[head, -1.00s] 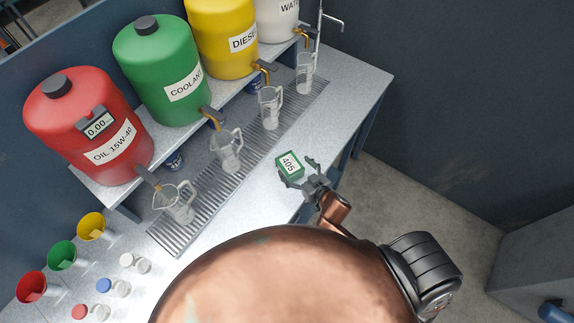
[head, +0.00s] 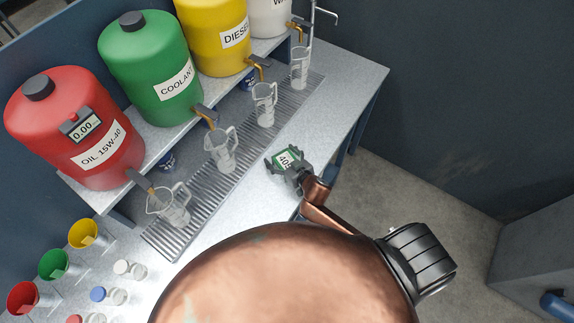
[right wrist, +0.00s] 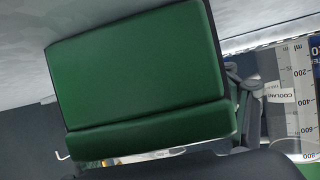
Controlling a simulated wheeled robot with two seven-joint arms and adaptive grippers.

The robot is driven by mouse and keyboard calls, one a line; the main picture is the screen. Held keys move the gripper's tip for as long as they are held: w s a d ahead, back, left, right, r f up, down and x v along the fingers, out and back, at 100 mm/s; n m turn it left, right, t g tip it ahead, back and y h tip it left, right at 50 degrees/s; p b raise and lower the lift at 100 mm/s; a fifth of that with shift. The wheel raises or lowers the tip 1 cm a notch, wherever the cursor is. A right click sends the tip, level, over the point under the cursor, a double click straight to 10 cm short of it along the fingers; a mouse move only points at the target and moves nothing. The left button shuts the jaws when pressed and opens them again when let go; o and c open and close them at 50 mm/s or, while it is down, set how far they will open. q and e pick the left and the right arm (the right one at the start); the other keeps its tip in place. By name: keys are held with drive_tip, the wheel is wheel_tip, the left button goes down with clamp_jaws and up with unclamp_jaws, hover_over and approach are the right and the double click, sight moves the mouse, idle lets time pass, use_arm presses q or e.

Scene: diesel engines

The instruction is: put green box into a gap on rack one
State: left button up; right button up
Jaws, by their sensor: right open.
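My left gripper is out of view. No rack marked as rack one shows.
Clear measuring jugs (head: 222,150) stand on a drain grate (head: 190,222) left of the box. Red, green, yellow and white drums (head: 150,75) stand on a raised shelf behind. Coloured funnels and small capped bottles sit at lower left. Bare bench lies around the box.

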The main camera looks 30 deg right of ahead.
drive_tip(key=shift+c, duration=0.3)
drive_tip(key=shift+s+f, duration=0.15)
drive_tip(key=shift+f, duration=0.05)
drive_tip(key=c, duration=1.8)
drive_tip(key=shift+r, duration=0.1)
